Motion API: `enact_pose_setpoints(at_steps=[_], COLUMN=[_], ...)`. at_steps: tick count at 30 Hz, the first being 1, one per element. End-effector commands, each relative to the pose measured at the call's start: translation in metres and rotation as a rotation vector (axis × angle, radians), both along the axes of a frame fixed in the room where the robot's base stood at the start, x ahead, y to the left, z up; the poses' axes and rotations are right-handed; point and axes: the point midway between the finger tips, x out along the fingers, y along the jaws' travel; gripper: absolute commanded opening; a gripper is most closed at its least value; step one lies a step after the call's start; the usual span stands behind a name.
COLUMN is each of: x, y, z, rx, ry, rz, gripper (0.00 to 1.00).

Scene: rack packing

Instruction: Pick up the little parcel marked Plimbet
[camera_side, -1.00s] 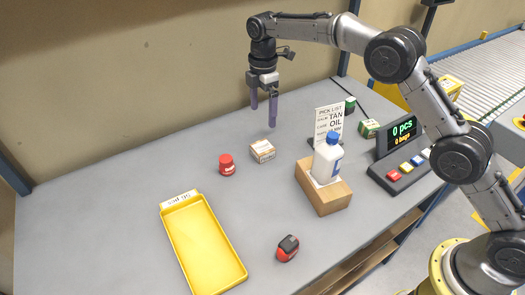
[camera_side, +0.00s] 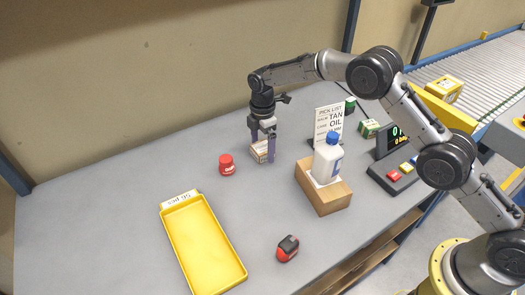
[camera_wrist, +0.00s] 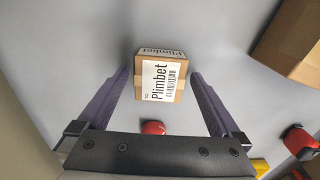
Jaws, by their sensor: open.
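The little parcel marked Plimbet (camera_wrist: 160,80) is a small brown box with a white label and barcode, lying on the grey table. In the wrist view it sits between the two purple fingers of my gripper (camera_wrist: 157,88), with a gap on each side. In the side view the parcel (camera_side: 259,152) is partly hidden behind the fingers. My gripper (camera_side: 262,147) is open, points down and is around or just above the parcel; the exact height is hard to tell.
A red jar (camera_side: 227,165) stands close to the parcel's left. A yellow tray (camera_side: 240,276) and a red-black object (camera_side: 288,248) are nearer the front.

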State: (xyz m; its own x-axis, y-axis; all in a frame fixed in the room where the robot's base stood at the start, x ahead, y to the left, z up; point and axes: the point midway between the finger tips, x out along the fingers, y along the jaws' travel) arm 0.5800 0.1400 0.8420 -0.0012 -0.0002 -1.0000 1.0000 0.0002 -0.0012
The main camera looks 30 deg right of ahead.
Motion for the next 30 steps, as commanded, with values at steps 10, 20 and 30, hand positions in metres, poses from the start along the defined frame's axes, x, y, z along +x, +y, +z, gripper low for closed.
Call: enact_pose_setpoints(at_steps=[10,20,30], x=[0.0002,0.0002,0.0005], y=[0.0000,0.0000,0.0000], z=[-0.0082,-0.0079,-0.0072], rx=[0.000,0.000,0.001], ry=[-0.001,-0.001,-0.002], rz=[0.000,0.000,0.000], gripper=[1.00,0.41,0.14])
